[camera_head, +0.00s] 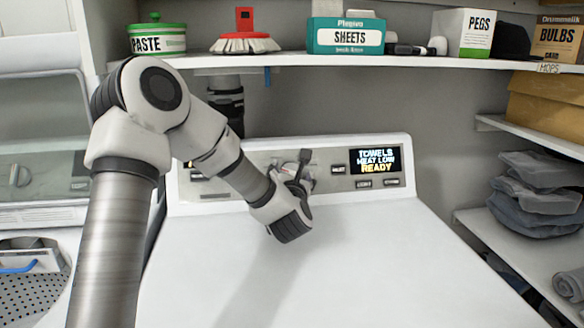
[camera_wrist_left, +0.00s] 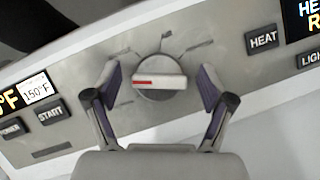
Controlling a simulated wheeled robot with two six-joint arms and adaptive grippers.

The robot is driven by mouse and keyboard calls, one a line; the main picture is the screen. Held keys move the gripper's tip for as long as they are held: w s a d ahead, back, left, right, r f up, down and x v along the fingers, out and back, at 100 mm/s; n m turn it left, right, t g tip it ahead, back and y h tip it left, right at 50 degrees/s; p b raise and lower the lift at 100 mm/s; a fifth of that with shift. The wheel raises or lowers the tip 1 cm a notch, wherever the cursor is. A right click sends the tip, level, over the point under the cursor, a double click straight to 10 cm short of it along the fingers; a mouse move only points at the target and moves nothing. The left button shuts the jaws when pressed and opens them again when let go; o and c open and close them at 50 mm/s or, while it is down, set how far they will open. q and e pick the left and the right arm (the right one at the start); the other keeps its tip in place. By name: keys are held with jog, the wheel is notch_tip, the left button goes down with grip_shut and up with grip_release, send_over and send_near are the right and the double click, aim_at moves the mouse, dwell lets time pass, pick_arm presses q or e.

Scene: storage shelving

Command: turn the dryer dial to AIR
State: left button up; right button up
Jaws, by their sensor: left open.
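The dryer dial (camera_wrist_left: 160,84) is a round silver knob with a raised bar across it, seen in the left wrist view. A red mark is on the bar's left end, and the bar lies nearly level in that view. Short marks surround the dial; their lettering is not readable. My left gripper (camera_head: 299,171) is open in front of the dryer's control panel (camera_head: 232,163). In the left wrist view its two fingers stand on either side of the dial, with visible gaps. In the head view the gripper mostly hides the dial. My right gripper is not in view.
The dryer's white top (camera_head: 380,265) is clear. A shelf (camera_head: 300,60) with boxes runs above; folded grey cloths (camera_head: 537,195) lie at right.

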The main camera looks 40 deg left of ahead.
pick_arm(q)
jog(key=shift+w+a, duration=0.3)
jog(key=shift+s+d+r, duration=0.1)
jog(key=shift+r, duration=0.05)
jog(key=shift+c, duration=0.7)
jog(key=c, duration=1)
